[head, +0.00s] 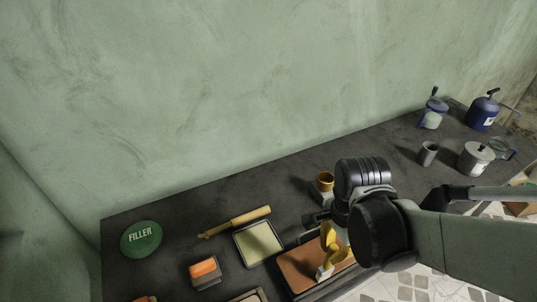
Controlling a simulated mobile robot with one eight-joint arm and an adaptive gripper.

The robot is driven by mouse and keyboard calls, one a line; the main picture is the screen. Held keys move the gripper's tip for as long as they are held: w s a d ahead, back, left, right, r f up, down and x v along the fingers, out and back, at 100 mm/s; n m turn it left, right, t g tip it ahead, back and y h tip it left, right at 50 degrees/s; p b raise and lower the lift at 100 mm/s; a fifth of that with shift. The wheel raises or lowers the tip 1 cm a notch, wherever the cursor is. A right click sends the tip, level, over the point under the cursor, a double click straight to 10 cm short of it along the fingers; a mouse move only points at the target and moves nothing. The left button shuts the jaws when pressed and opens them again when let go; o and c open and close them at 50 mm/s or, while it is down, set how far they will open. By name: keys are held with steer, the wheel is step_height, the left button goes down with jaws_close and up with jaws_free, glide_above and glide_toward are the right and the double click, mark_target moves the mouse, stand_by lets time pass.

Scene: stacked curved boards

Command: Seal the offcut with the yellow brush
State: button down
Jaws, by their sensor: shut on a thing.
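My gripper (325,222) is shut on the yellow brush (330,243), with the arm reaching in from the right. The brush hangs down, its pale end low over the brown board (297,265), which seems to be the offcut. I cannot tell whether the brush tip touches the board. The board has a dark edge around it, and its right side is partly hidden by the brush and my arm. A tray of pale green-yellow liquid (260,243) lies just left of the board.
A yellow-handled tool (236,222), an orange-topped block (204,270) and a green FILLER tin (141,238) lie to the left. A grey cup (428,154), pots and a blue can (483,113) stand at the far right.

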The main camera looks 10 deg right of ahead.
steer(key=shift+w+d, duration=0.25)
steer(key=shift+d, duration=0.6)
steer(key=shift+w+d+b, duration=0.2)
steer(key=shift+d, duration=0.55)
steer(key=shift+w+d+b, duration=0.2)
steer(key=shift+d, duration=0.5)
steer(key=d, duration=0.1)
steer(key=w+d, duration=0.1)
steer(key=d, duration=0.1)
